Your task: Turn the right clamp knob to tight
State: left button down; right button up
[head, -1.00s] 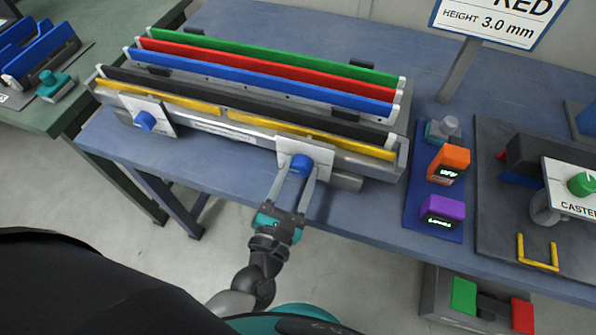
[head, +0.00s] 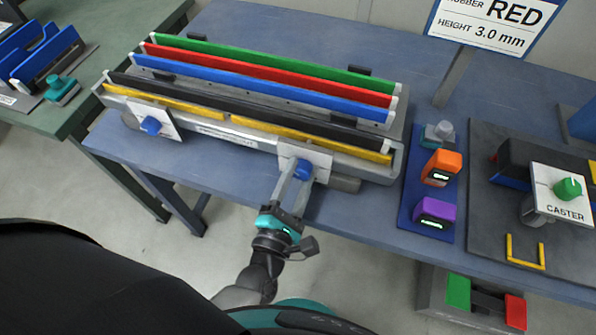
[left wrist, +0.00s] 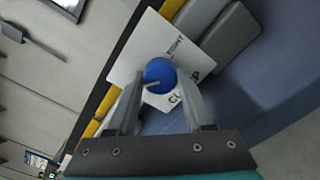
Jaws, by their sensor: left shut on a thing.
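The right clamp knob (head: 303,170) is a round blue knob on a white plate (head: 318,160) at the right part of the bench fixture's front. My left gripper (head: 296,172) reaches it from the front and is shut on it. In the left wrist view the blue knob (left wrist: 160,72) sits between the two fingertips (left wrist: 160,84), with a small grey pointer toward the lower left. The printed words on the plate are partly hidden by the knob and fingers. My right gripper is not in view.
A second blue knob (head: 151,125) is on the left plate. The fixture holds green, red, blue, black and yellow strips (head: 265,72). Orange (head: 442,167) and purple (head: 435,212) blocks stand on a blue mat to the right. A sign (head: 495,25) reads RED, 3.0 mm.

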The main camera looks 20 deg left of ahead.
pick_arm(q)
jog(key=m+p, duration=0.1)
jog(key=m, duration=0.2)
jog(key=shift+r+m+p, duration=0.15)
jog(key=shift+m+p, duration=0.2)
jog(key=shift+m, duration=0.05)
jog(key=m+p, duration=0.1)
jog(key=m, duration=0.2)
jog(key=shift+m+p, duration=0.3)
jog(key=m+p, duration=0.2)
jog(key=m, duration=0.4)
jog(key=m+p, duration=0.1)
jog(key=m, duration=0.3)
jog(key=m+p, duration=0.1)
jog(key=m, duration=0.2)
jog(key=shift+m, duration=0.3)
jog(key=m+p, duration=0.1)
jog(key=m, duration=0.2)
jog(key=shift+m, duration=1.9)
